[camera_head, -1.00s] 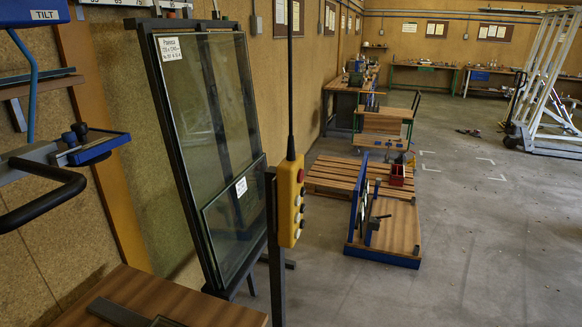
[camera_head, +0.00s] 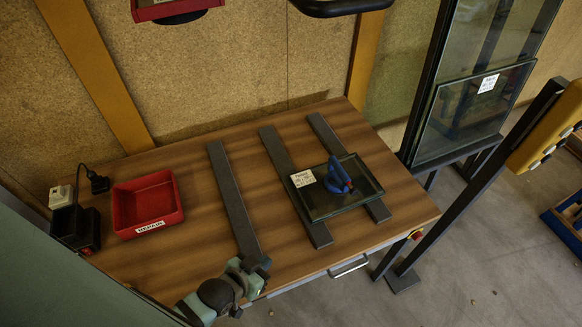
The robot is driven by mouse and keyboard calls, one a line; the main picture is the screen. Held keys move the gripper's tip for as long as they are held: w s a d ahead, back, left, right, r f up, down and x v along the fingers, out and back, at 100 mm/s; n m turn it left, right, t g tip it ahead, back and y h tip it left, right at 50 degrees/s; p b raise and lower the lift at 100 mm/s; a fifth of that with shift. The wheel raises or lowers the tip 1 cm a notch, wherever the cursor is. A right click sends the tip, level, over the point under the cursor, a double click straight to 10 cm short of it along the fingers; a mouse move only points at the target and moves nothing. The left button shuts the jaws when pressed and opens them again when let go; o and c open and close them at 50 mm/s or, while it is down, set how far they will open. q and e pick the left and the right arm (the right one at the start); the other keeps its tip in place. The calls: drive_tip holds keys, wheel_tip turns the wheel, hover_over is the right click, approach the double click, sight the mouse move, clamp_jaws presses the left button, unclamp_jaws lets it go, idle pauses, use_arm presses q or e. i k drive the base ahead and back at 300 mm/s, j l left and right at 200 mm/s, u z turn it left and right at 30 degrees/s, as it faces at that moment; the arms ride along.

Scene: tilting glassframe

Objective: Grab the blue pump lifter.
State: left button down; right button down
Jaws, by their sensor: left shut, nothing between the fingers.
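The blue pump lifter (camera_head: 338,179) stands on a small framed glass pane (camera_head: 345,203) that has a white label at its left corner. The pane lies flat across dark strips on the wooden table. My left gripper (camera_head: 258,268) is low in the picture at the table's front edge, left of and nearer than the lifter, well apart from it. It is shut with nothing in it. My right gripper is not in view.
The wooden table (camera_head: 188,240) has dark grey strips (camera_head: 232,195) on it. A red REPAIR box (camera_head: 147,205) and a black charger (camera_head: 76,228) stand at its left. A glass rack (camera_head: 470,110) and yellow pendant (camera_head: 550,125) stand at the right.

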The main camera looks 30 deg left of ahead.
sight(340, 187)
drive_tip(key=u, duration=0.35)
drive_tip(key=k+u, duration=0.1)
drive_tip(key=u, duration=0.3)
drive_tip(key=k+u, duration=0.15)
drive_tip(key=u, duration=0.2)
drive_tip(key=k+u, duration=0.1)
drive_tip(key=u, duration=0.3)
